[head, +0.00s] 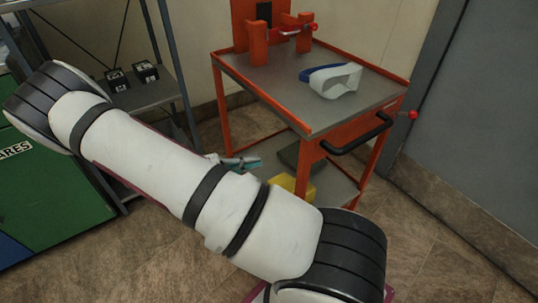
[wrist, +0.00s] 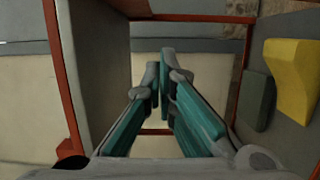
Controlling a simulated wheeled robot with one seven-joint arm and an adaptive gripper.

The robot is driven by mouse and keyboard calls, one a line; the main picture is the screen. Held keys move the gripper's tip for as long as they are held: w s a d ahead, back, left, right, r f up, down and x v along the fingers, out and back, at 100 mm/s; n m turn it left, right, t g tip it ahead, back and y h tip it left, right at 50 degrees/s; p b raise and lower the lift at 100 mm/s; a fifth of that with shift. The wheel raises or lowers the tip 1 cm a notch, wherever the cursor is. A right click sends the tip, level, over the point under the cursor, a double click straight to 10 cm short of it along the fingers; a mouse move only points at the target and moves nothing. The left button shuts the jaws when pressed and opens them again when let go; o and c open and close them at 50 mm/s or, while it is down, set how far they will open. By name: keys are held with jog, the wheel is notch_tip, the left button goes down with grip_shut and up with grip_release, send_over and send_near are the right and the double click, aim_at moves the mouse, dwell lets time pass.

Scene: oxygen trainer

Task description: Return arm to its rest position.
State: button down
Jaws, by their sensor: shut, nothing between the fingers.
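My arm (head: 145,155) stretches across the head view from the upper left to the lower right, its white links with black bands in front of the scene. My gripper (head: 250,163) shows partly beyond the arm, in front of the orange cart. In the wrist view my gripper (wrist: 160,72) has its teal fingers drawn together at the tips, with nothing between them. The rest of the gripper is partly hidden behind my arm in the head view.
The orange cart (head: 270,95) carries a white and blue mask-like piece (head: 342,80) and an orange stand (head: 257,45). Its lower shelf holds a yellow object (head: 292,187) and a dark block (wrist: 257,100). A metal shelf (head: 150,95) and green cabinet (head: 45,190) stand left.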

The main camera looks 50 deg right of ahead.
jog(key=shift+v, duration=1.2)
